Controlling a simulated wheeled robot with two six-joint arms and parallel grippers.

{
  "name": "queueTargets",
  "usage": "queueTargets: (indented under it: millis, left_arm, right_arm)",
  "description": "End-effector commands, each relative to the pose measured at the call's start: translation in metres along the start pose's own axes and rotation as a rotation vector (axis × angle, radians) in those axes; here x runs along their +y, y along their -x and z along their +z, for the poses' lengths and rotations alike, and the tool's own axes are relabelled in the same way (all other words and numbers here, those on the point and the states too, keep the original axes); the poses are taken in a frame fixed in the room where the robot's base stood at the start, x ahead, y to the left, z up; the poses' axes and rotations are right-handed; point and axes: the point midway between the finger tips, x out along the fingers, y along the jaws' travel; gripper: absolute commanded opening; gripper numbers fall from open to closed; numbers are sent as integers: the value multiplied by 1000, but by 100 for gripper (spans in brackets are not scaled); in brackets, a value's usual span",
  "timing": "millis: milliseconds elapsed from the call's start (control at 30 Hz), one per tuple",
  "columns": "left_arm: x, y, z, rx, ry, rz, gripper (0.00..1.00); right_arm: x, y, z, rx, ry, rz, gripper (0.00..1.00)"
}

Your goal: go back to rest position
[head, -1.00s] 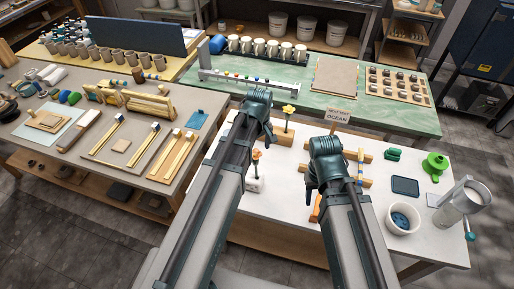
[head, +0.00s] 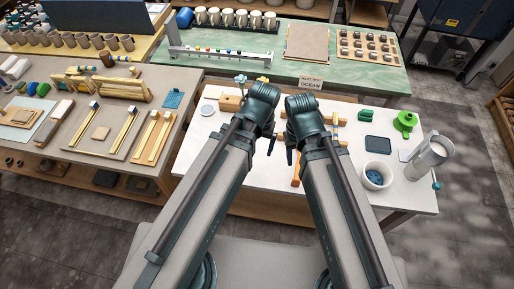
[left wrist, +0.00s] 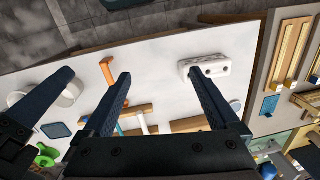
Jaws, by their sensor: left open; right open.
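My left gripper (head: 270,146) is over the white worktable (head: 408,196), its jaws mostly hidden by its own wrist in the head view. In the left wrist view its two fingers (left wrist: 158,72) stand wide apart with nothing between them. My right gripper (head: 290,155) is close beside it, pointing down, open, with no object seen in it. A white block with holes (left wrist: 208,67) lies below near the left gripper in the left wrist view. An orange piece (left wrist: 107,72) lies on the table on the other side of the fingers.
A white bowl with blue contents (head: 375,175), a grey pitcher (head: 430,157), a green funnel-like piece (head: 405,121) and a dark pad (head: 378,144) stand at the table's right. A sign (head: 310,83) is behind. A wooden-frame bench (head: 70,150) is at left.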

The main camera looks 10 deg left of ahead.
Motion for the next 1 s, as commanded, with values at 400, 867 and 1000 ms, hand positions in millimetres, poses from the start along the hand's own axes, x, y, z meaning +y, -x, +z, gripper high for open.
queueTargets:
  millis: [400,867,1000]
  left_arm:
    - [14,1,22,-9,-207,-15,94]
    - [20,-65,20,-8,-207,-15,94]
    - [23,-110,18,-7,-209,-16,94]
  right_arm:
    - [0,0,0,0,0,0,50]
    - [-6,-66,-4,1,3,1,50]
    - [-10,-111,-7,2,5,2,50]
